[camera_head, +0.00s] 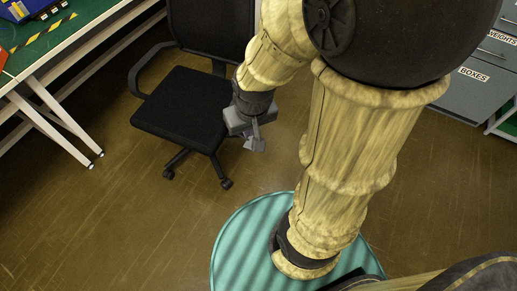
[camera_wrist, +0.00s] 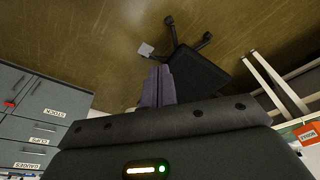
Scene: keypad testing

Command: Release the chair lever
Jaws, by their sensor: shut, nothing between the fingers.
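A black office chair (camera_head: 185,108) stands on the brown floor at the upper left of the head view, with its mesh back behind the seat. It also shows in the wrist view (camera_wrist: 197,75), with the picture turned so its legs point up. My gripper (camera_head: 256,142) is just right of the seat's edge in the head view. In the wrist view its fingers (camera_wrist: 158,84) are together and empty, overlapping the chair's outline. Contact is not clear.
A green-topped workbench (camera_head: 65,40) with white legs stands at the left. Grey drawers (camera_head: 480,70) labelled BOXES stand at the right, and more grey drawers (camera_wrist: 40,105) show in the wrist view. The floor in front of the chair is clear.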

